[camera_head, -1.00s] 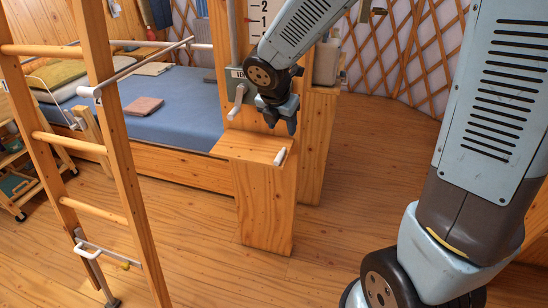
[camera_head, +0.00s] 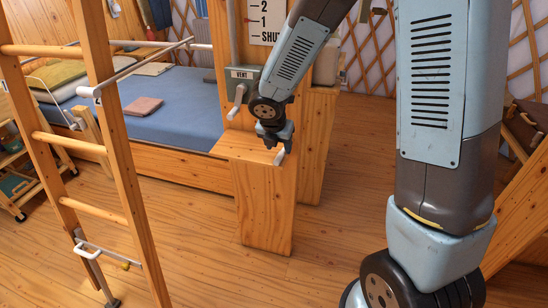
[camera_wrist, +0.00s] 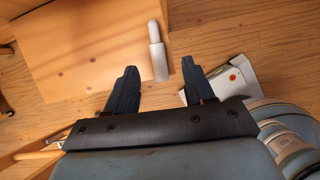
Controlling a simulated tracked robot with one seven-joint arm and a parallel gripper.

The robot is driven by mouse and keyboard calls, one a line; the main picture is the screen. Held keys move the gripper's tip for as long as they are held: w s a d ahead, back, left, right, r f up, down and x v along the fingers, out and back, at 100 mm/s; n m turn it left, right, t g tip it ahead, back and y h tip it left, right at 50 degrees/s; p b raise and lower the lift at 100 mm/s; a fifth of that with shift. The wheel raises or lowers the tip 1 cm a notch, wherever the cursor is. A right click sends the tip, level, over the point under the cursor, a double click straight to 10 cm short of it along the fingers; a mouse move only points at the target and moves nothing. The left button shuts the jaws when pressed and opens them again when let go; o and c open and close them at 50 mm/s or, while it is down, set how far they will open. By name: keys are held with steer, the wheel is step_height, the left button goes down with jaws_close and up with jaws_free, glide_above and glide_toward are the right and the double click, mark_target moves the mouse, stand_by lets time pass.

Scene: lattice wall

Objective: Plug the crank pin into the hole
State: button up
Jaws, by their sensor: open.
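The crank pin (camera_head: 280,157) is a small pale cylinder at the right edge of the wooden stand's top (camera_head: 250,147). In the wrist view the pin (camera_wrist: 157,50) shows a narrower tip and a thicker body. My gripper (camera_head: 277,140) is just above the pin in the head view. In the wrist view my gripper (camera_wrist: 160,66) is open, with the pin's near end between the two fingertips and clear of both. A grey box marked VENT (camera_head: 243,77) is on the post, with a white crank arm (camera_head: 237,101) below it. I cannot make out the hole.
A wooden ladder (camera_head: 122,180) with a white rail stands at left. A bed (camera_head: 185,100) lies behind the stand. A taller wooden cabinet (camera_head: 318,140) is right of the stand. The plank floor (camera_head: 190,250) in front is clear.

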mark_target(279, 155)
steer(key=shift+a+x, duration=0.15)
steer(key=shift+x, duration=1.1)
steer(key=shift+a+x, duration=0.15)
steer(key=shift+x, duration=1.1)
steer(key=shift+c, duration=0.2)
jaws_close()
